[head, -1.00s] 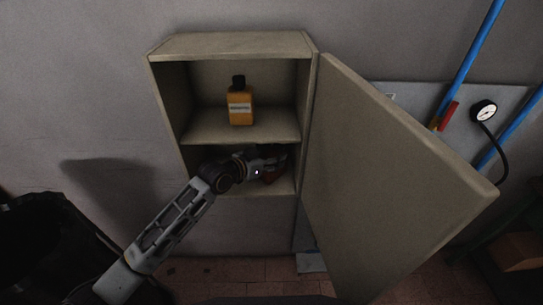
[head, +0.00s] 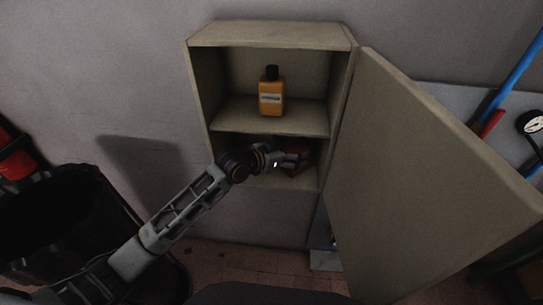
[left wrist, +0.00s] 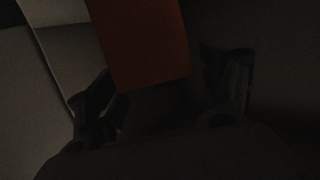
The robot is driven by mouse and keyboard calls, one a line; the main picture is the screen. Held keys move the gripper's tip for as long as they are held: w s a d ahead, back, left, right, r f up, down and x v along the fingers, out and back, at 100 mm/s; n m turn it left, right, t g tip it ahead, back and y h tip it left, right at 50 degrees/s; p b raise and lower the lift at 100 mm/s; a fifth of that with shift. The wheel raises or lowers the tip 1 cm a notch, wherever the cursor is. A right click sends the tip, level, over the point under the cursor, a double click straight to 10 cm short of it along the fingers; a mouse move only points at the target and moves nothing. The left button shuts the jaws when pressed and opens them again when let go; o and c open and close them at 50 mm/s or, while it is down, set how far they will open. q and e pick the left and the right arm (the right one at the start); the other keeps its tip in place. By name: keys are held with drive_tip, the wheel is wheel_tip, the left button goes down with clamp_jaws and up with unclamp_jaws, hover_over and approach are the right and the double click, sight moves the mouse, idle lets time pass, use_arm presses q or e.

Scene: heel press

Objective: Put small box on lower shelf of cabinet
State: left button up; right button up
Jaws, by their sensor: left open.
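The cabinet (head: 202,88) hangs on the wall with its door (head: 425,170) swung open to the right. My left gripper (head: 295,159) reaches into the lower compartment. The small reddish-brown box (head: 303,163) is in that compartment at the gripper's tip, partly hidden by it. In the left wrist view the box (left wrist: 145,40) shows as a dark red block in front of and between the open fingers (left wrist: 165,90). Whether a finger touches it is too dark to tell. The lower shelf (head: 262,181) is partly hidden by my arm. My right gripper is not in view.
An orange bottle (head: 271,92) with a black cap stands on the upper shelf (head: 235,117). A black bin (head: 75,220) stands at the lower left, with a red object (head: 14,160) behind it. Blue pipes and a gauge (head: 532,122) are on the wall at right.

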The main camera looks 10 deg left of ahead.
use_arm(q)
drive_tip(key=b+v, duration=0.1)
drive_tip(key=v, duration=0.8)
drive_tip(key=shift+s, duration=0.25)
drive_tip(key=shift+a+r, duration=0.1)
drive_tip(key=shift+a, duration=0.05)
idle(0.4)
drive_tip(key=shift+a, duration=0.1)
